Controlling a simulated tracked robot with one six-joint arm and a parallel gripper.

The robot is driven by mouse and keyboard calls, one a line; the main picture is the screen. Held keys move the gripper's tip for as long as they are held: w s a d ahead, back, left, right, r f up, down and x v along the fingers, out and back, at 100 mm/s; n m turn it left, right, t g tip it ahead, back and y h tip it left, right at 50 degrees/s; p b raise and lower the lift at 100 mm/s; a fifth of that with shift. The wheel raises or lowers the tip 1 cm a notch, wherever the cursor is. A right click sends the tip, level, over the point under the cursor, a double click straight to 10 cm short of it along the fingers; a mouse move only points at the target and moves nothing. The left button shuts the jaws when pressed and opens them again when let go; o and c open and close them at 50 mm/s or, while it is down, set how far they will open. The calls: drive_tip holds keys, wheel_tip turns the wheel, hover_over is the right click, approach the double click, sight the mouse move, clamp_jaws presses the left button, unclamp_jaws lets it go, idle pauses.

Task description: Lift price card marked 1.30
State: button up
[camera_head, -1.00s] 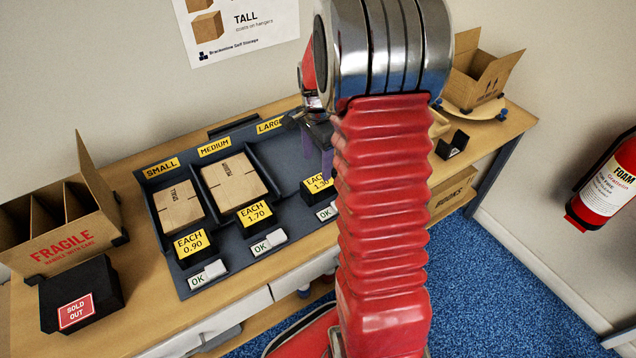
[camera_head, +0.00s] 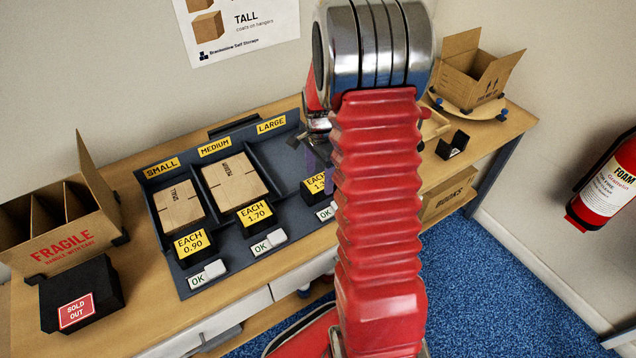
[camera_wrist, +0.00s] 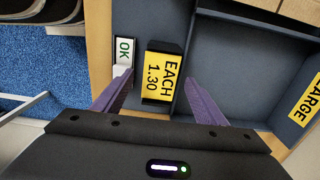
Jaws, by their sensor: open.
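The price card marked 1.30 (camera_wrist: 158,77) is a yellow card with black print on a dark block, at the front of the large compartment. In the head view the same card (camera_head: 315,184) is partly hidden behind my red arm. My gripper (camera_wrist: 150,92) is open, with its purple fingers on either side of the card in the wrist view. The left finger is beside the OK tag and the right finger reaches over the empty compartment. I cannot tell how high the fingertips are above the card. In the head view the gripper is mostly hidden.
A white OK switch (camera_wrist: 123,53) sits close beside the card. The large compartment (camera_wrist: 235,60) is empty. Cards marked 0.90 (camera_head: 192,243) and 1.70 (camera_head: 255,214) stand to the left, below flat cartons. A black SOLD OUT block (camera_head: 82,295) and a FRAGILE box (camera_head: 62,240) stand further left.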

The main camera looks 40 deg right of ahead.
sight(320, 182)
idle(0.5)
drive_tip(key=c, duration=1.1)
drive_tip(key=shift+r, duration=0.15)
wheel_tip(320, 182, up, 10)
drive_tip(key=shift+f, duration=0.1)
idle(0.4)
